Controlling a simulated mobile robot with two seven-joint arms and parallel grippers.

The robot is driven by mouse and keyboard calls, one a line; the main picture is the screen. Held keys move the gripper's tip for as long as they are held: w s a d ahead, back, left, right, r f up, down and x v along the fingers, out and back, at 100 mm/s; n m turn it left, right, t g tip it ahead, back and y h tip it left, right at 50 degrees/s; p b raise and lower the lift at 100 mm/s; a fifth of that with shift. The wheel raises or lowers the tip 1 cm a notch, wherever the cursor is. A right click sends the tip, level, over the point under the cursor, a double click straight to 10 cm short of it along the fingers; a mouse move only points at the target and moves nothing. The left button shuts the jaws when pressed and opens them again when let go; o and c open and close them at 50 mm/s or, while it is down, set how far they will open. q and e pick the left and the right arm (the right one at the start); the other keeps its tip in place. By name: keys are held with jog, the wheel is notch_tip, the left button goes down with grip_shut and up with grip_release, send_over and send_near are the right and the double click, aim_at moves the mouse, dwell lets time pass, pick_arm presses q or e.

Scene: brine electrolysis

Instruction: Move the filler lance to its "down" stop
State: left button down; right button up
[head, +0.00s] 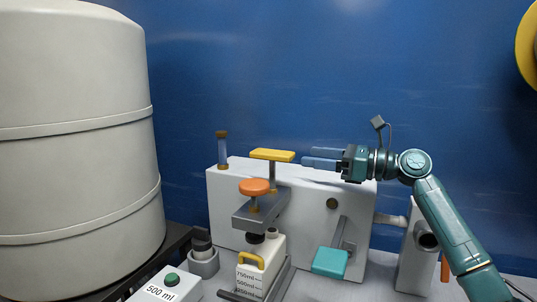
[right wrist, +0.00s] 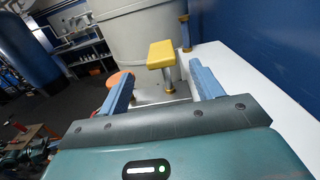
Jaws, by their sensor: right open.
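The filler lance assembly appears to be the grey bracket (head: 262,212) on the front of the white filler box, with a yellow bar handle (head: 272,155) on a grey post and an orange knob (head: 254,187). A dark nozzle (head: 255,238) hangs under it above the white jug (head: 270,255). My right gripper (head: 308,157) is open and empty, just right of the yellow handle and pointing left at it. In the right wrist view the yellow handle (right wrist: 161,54) stands beyond and between the open fingers (right wrist: 160,76), not visibly gripped. My left gripper is not in view.
The white filler box (head: 300,210) carries a blue and brown post (head: 222,150) and a teal pedal-like plate (head: 330,262). A large cream tank (head: 75,140) fills the left. A green button on a "500 ml" box (head: 165,290) is at lower left. A blue wall stands behind.

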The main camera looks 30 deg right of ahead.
aim_at(273, 152)
jog(key=x, duration=1.1)
jog(key=shift+c, duration=0.4)
jog(key=c, duration=1.3)
jog(key=shift+f, duration=2.5)
jog(key=o, duration=1.4)
jog(key=shift+r, duration=0.1)
jog(key=v, duration=1.3)
jog(key=shift+s+d, duration=0.1)
